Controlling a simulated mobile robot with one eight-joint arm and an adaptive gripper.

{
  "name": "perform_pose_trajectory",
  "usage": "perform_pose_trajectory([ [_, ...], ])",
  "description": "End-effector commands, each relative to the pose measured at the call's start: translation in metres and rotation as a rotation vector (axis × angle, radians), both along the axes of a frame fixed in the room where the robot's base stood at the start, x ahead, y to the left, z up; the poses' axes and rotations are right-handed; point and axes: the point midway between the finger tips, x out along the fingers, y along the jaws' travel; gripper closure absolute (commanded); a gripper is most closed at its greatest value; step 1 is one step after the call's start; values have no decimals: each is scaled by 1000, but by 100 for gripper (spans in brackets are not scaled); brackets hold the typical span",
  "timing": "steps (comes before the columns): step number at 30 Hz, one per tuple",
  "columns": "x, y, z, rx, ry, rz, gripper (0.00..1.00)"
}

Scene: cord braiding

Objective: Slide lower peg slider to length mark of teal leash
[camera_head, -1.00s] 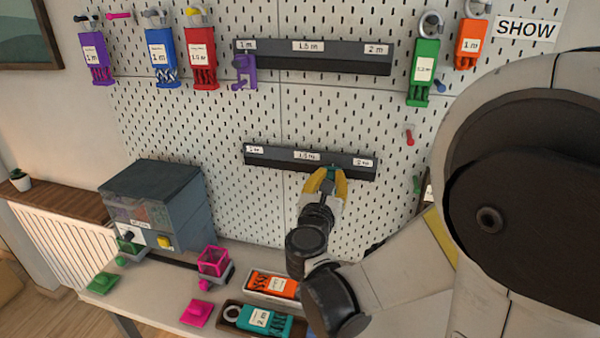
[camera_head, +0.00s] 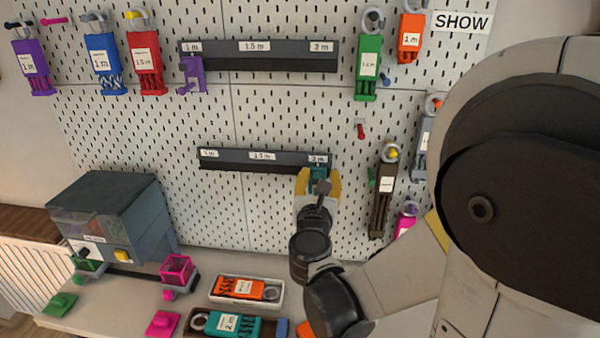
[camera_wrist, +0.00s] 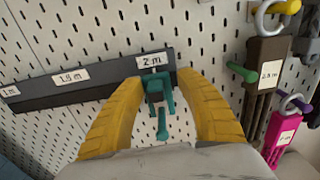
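The lower rail (camera_head: 240,166) is a dark bar on the pegboard with 1 m, 1.5 m and 2 m labels. Its teal peg slider (camera_head: 318,176) sits at the right end, under the 2 m label; the wrist view shows the slider (camera_wrist: 159,92) there with its peg pointing outward. My gripper (camera_head: 319,183) has its yellow fingers (camera_wrist: 160,85) spread on either side of the slider, with small gaps showing. The teal leash (camera_head: 228,325) lies in a dark tray on the table, its tag reading 2 m.
The upper rail (camera_head: 260,62) carries a purple slider (camera_head: 191,75) near 1 m. A brown leash (camera_head: 382,195) and a magenta leash (camera_wrist: 283,135) hang just right of my gripper. An orange leash (camera_head: 245,289) lies in a white tray. Pegboard below the lower rail's left part is bare.

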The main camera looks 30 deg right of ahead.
Motion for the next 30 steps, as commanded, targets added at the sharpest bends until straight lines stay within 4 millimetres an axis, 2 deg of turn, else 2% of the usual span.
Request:
perform_pose_trajectory([
  [11, -5, 7, 0, 1, -1, 6, 59],
  [24, -78, 60, 0, 0, 0, 8, 59],
  [30, -94, 71, 0, 0, 0, 4, 59],
])
